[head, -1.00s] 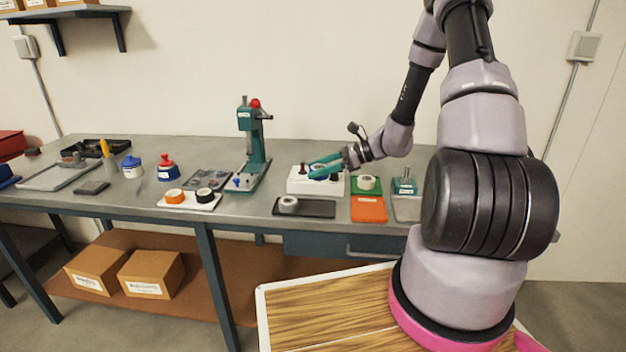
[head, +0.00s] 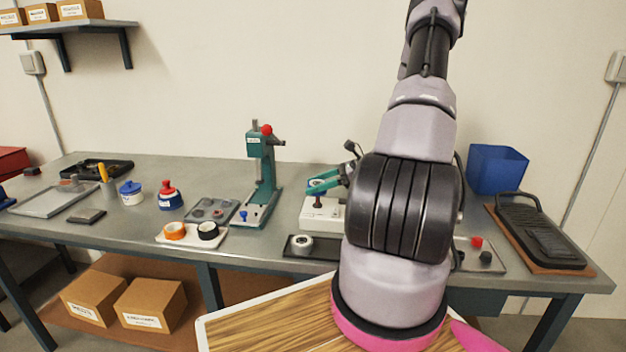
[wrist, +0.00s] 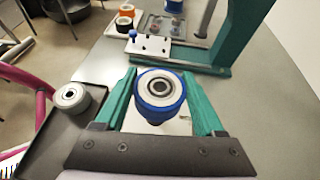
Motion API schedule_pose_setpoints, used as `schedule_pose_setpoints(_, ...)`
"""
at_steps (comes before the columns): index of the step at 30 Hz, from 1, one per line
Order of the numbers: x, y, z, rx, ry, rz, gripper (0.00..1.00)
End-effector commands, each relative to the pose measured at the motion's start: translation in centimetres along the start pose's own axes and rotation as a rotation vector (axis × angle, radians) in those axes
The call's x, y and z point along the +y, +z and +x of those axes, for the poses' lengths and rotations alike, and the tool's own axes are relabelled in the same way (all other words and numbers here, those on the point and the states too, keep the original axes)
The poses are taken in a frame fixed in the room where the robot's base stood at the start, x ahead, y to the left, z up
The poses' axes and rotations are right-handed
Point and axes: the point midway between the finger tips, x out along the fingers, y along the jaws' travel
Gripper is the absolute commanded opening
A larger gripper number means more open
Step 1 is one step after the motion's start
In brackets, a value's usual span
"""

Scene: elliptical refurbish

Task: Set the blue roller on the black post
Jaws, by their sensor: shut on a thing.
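My gripper (wrist: 158,78) has green fingers and is shut on the blue roller (wrist: 160,88), which has a pale ring and a dark centre hole facing the wrist camera. In the head view the blue roller (head: 317,183) is between the fingers, above the white block (head: 312,216). A dark post (head: 318,202) stands on that block, under the roller in the picture. I cannot tell whether roller and post touch or line up. In the wrist view the roller and fingers hide the post and most of the block.
A green press (head: 258,175) stands left of the block. A dark tray with a grey roller (head: 301,242) lies in front. A white tray with orange and black rings (head: 190,236) is at front left. A blue bin (head: 497,168) stands at back right. My arm hides the bench right of the block.

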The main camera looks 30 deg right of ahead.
Motion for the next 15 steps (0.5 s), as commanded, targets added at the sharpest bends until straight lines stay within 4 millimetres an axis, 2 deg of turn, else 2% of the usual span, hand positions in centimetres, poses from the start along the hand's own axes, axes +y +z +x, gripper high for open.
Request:
schedule_pose_setpoints(7, 0.0, -2.2, 0.9, -0.001, 0.000, 0.002, 0.10)
schedule_pose_setpoints(15, 0.0, -3.1, 1.3, 0.000, 0.000, 0.001, 0.10)
